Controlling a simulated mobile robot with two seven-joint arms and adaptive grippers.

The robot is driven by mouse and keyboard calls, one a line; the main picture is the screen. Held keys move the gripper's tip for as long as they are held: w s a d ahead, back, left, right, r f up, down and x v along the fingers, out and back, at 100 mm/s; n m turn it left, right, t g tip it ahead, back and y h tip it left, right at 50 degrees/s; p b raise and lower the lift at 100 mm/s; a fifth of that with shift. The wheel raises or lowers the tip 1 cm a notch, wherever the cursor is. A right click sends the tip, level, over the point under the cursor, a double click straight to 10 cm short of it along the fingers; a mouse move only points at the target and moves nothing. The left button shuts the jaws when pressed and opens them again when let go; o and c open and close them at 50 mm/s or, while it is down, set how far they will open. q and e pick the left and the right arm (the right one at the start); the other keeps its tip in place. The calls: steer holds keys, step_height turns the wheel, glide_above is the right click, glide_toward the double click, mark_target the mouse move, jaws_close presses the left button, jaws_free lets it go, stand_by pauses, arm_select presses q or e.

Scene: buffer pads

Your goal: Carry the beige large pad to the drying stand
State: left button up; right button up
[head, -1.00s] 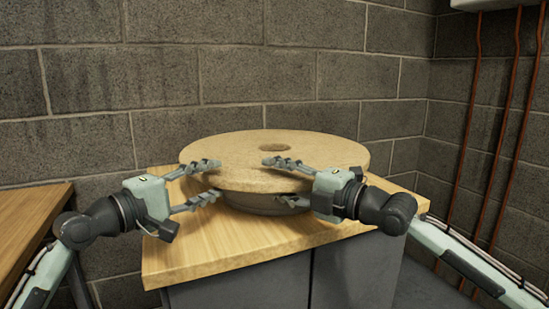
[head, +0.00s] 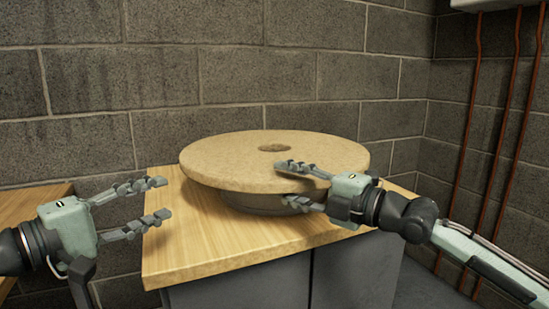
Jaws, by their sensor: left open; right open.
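The beige large pad (head: 240,158) is a thick round disc with a hole in its middle. It lies flat on a dark round base (head: 255,202) on the wooden-topped cabinet. My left gripper (head: 161,198) is open and empty, to the left of the pad and apart from it, near the worktop's left edge. My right gripper (head: 290,184) is open at the pad's front right, one finger at the level of the pad's top and the other below its rim. I cannot tell whether it touches the pad.
The wooden worktop (head: 215,250) has bare room in front and at the left. Another wooden surface (head: 30,205) stands at the far left. A block wall (head: 230,75) closes the back, and copper-coloured pipes (head: 515,130) run down the right wall.

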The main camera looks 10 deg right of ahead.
steer(key=v, duration=0.9)
